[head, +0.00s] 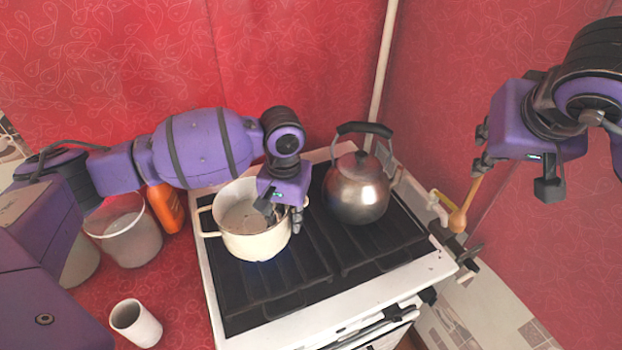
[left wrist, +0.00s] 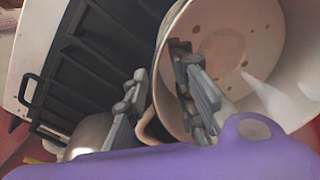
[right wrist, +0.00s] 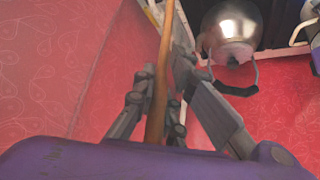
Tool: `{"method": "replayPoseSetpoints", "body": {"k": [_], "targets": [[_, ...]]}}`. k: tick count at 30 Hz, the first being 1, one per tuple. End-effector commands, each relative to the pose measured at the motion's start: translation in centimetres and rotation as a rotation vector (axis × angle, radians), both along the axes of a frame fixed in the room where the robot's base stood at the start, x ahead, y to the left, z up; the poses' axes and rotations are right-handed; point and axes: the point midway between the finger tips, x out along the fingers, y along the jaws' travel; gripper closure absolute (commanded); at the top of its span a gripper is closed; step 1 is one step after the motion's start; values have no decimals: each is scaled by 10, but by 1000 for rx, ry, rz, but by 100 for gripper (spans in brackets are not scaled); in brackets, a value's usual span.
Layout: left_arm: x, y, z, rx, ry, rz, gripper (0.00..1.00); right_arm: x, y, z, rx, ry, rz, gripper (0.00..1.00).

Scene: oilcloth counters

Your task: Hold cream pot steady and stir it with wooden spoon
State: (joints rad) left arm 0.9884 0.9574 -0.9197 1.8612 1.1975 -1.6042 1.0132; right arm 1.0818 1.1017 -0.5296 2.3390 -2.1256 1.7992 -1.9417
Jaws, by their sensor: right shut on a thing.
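The cream pot (head: 250,246) stands upright on the left of the black stove grate. Its inside shows in the left wrist view (left wrist: 262,45), with brown spots on the bottom. My left gripper (head: 284,212) is at the pot's right rim. Its fingers are apart, one inside the pot and one outside, with the wall between them; I cannot tell whether they touch it. My right gripper (head: 481,150) is shut on the wooden spoon (head: 459,217), high at the right. The spoon hangs bowl down, well away from the pot; its handle (right wrist: 160,75) runs between the fingers.
A steel kettle (head: 357,192) stands on the grate right of the pot. Left of the stove are a translucent bin (head: 128,238), an orange bottle (head: 166,208) and a white cup (head: 136,324). The grate's front (head: 290,302) is bare. A red wall rises behind.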

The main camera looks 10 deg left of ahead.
Motion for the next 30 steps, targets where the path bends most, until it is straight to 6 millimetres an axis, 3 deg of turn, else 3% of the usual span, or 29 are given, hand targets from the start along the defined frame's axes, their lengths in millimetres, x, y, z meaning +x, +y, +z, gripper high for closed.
{"method": "replayPoseSetpoints", "body": {"k": [6, 17, 23, 30], "targets": [[0, 1, -25, 0, 1, 0, 76, 1, 0, -6, 0, 8, 0, 100], [0, 1, -29, 0, -1, 0, 76, 1, 0, -6, 0, 8, 0, 100], [0, 1, -29, 0, 0, 0, 99, 1, 0, -6, 0, 8, 0, 100], [0, 0, -29, -2, -1, -1, 100, 1, 0, -6, 0, 8, 0, 100]]}}
